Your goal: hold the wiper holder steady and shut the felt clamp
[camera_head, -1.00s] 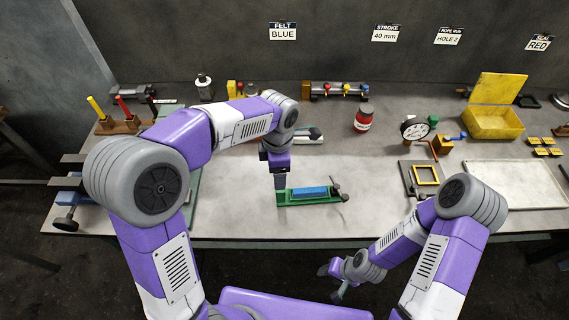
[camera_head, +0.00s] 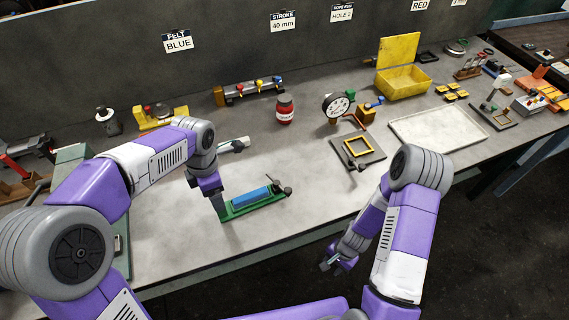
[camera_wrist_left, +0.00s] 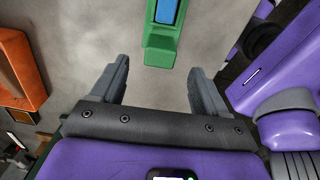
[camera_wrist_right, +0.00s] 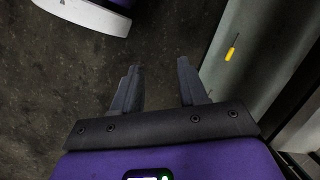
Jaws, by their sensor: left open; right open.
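The green wiper holder (camera_head: 238,208) lies on the bench with a blue felt strip (camera_head: 253,197) on top. A dark clamp with a knobbed lever (camera_head: 282,188) is at its right end; whether it is shut is too small to tell. My left gripper (camera_head: 217,205) points down at the holder's left end. In the left wrist view its open fingers (camera_wrist_left: 159,78) stand either side of the line of the holder's green end (camera_wrist_left: 159,57), which lies just beyond them. My right gripper (camera_head: 338,264) is open and empty in front of the bench edge; its wrist view (camera_wrist_right: 158,78) shows mostly floor.
A yellow square frame on a dark plate (camera_head: 357,147), a dial gauge (camera_head: 338,106), a red jar (camera_head: 285,109) and a pale tray (camera_head: 437,128) stand right of and behind the holder. The bench in front is bare.

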